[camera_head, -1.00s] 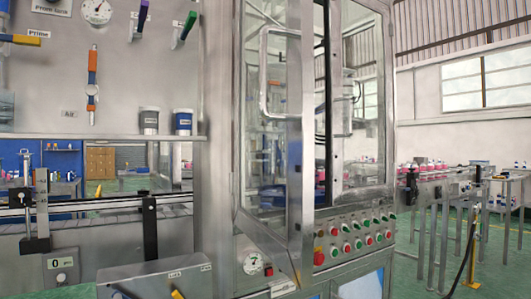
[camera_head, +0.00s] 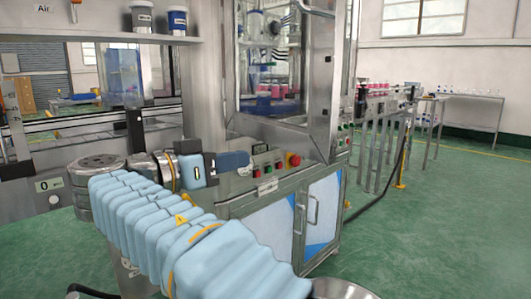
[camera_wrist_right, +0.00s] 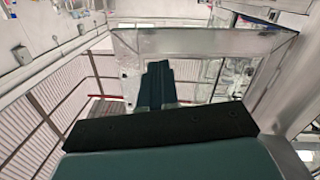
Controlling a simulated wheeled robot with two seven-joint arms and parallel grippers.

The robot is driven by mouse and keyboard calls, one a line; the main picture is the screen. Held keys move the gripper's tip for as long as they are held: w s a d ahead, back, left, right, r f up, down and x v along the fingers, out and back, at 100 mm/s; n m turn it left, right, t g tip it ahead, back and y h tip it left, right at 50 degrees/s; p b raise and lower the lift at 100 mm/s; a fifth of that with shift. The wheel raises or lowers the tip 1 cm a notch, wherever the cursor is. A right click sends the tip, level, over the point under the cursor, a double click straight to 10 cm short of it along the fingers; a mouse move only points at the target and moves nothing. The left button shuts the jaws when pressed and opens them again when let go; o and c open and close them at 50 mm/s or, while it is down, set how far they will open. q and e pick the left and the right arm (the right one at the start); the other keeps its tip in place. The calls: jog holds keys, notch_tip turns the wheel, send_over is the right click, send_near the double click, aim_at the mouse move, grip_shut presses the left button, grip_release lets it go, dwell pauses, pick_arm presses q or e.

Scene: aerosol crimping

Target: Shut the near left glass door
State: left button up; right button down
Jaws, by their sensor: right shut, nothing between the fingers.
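The near left glass door (camera_head: 325,95) is a metal-framed glass panel on the front of the crimping machine. It appears to stand swung outward, its lower edge slanting above the button panel. Part of its handle (camera_head: 316,10) shows at the top edge of the head view. My right gripper (camera_head: 236,161) is shut and empty, below and left of the door's lower edge, in front of the button panel. In the right wrist view the shut fingers (camera_wrist_right: 157,85) point toward a metal frame (camera_wrist_right: 200,42); I cannot tell whether they touch it. My left gripper is out of view.
The button panel (camera_head: 268,167) with a red emergency knob sits under the door, above cabinet doors (camera_head: 322,210). A conveyor (camera_head: 390,105) runs off right. A shelf with two tubs (camera_head: 143,18) is at upper left.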

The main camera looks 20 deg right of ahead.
jog(key=s+a+r+m+g, duration=0.1)
jog(key=s+r+m, duration=0.2)
jog(key=s+r, duration=0.1)
jog(key=p, duration=0.1)
send_near(313, 130)
jog(key=shift+h, duration=0.4)
jog(key=x, duration=0.7)
jog(key=shift+f, duration=0.2)
